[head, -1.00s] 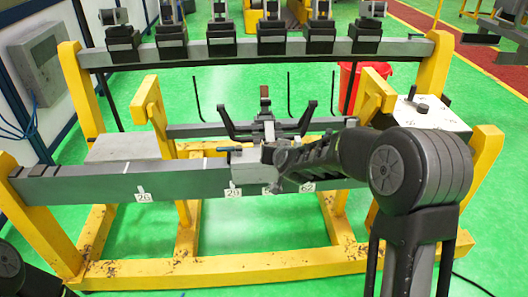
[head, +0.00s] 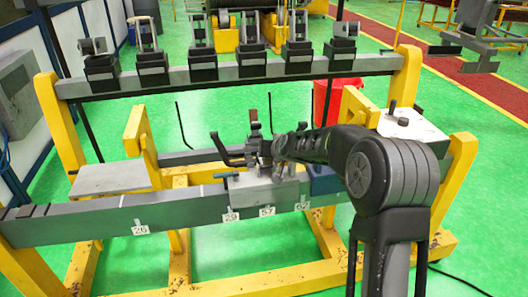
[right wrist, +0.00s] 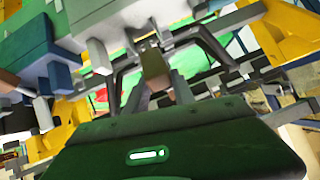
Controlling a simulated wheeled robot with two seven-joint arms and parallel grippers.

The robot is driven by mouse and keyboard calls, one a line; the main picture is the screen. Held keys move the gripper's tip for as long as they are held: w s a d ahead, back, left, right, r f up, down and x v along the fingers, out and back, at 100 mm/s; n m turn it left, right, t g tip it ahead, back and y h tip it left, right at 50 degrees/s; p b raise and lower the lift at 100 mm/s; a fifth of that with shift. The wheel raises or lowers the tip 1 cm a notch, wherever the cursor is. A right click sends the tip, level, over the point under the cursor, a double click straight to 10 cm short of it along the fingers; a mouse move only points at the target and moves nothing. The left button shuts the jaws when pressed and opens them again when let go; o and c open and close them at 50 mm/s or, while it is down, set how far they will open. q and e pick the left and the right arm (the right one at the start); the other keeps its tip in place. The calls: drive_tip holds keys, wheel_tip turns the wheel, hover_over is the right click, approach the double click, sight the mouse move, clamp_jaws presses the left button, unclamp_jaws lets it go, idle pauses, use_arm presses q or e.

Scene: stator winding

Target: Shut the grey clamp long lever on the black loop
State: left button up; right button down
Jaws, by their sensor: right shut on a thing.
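The grey clamp (head: 262,165) sits on the grey block (head: 268,192) near the middle of the front beam. A slim upright part with a brown tip (head: 253,115) stands above it; a brown tip (right wrist: 155,65) shows in the right wrist view. Dark curved arms that look like the black loop (head: 228,152) stick out left of the clamp. My right gripper (head: 279,149) is at the clamp's right side, shut on what looks like the long lever; the gripped spot is mostly hidden. My left gripper is not in view.
A blue block (head: 323,180) sits on the front beam (head: 75,225) right of the clamp. Thin black rods stand behind. A rear rail (head: 205,75) carries several black fixtures.

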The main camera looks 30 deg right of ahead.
drive_tip(key=shift+w+a+r, duration=0.1)
drive_tip(key=shift+w+r, duration=0.05)
drive_tip(key=shift+w, duration=0.05)
drive_tip(key=c, duration=1.3)
unclamp_jaws()
drive_tip(key=shift+w, duration=0.15)
drive_tip(key=shift+o, duration=1.1)
drive_tip(key=shift+s, duration=0.2)
drive_tip(key=d+p+v, duration=0.1)
drive_tip(key=p+v, duration=0.1)
drive_tip(key=v, duration=0.5)
drive_tip(key=shift+s+a, duration=0.25)
drive_tip(key=shift+a, duration=0.3)
